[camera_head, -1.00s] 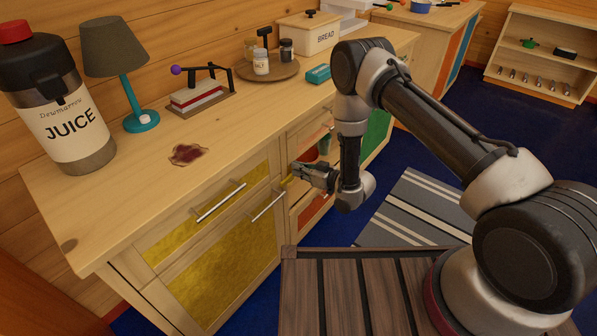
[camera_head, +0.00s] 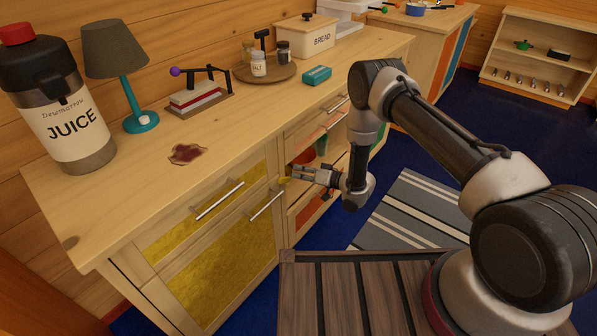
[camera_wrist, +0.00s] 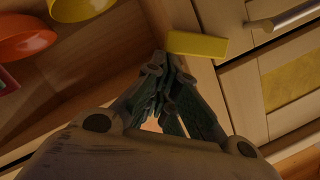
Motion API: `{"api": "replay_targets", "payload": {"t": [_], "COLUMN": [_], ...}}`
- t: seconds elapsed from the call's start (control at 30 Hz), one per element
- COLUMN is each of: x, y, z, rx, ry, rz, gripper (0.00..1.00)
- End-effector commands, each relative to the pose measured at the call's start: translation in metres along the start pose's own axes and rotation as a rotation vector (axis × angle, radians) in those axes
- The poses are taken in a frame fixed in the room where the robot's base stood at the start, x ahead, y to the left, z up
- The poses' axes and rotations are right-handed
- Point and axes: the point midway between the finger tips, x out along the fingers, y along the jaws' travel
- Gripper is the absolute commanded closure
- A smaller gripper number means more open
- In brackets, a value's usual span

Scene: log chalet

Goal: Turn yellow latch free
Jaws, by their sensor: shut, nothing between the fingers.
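The yellow latch (camera_wrist: 197,45) is a small bar on the pale wooden upright between the open compartment and the yellow-fronted drawer. In the wrist view it lies nearly level, its left end just above my fingertips. My gripper (camera_wrist: 168,62) is shut and empty, its tips close to the latch's left end; I cannot tell whether they touch. In the head view my gripper (camera_head: 294,173) points left at the cabinet front, and the latch (camera_head: 284,181) shows only as a small yellow spot by the tips.
The open compartment (camera_wrist: 80,50) beside the upright holds an orange bowl (camera_wrist: 25,45) and a yellow bowl (camera_wrist: 78,8). Bar handles (camera_head: 219,200) stick out from the drawer and yellow door. The counter (camera_head: 120,180) holds a juice dispenser (camera_head: 65,120) and a lamp (camera_head: 122,75).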

Motion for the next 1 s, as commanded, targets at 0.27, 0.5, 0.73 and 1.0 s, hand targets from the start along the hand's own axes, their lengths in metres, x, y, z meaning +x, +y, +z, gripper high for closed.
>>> {"api": "replay_targets", "payload": {"t": [0.27,0.5,0.73,1.0], "x": [0.002,0.003,0.005,0.007], "y": [0.008,0.013,0.018,0.021], "z": [0.006,0.011,0.017,0.024], "rx": [0.170,0.314,0.446,0.581], "ry": [0.001,0.001,0.001,0.001], "rz": [-0.045,-0.081,-0.114,-0.148], "gripper": [1.00,1.00,1.00,1.00]}}
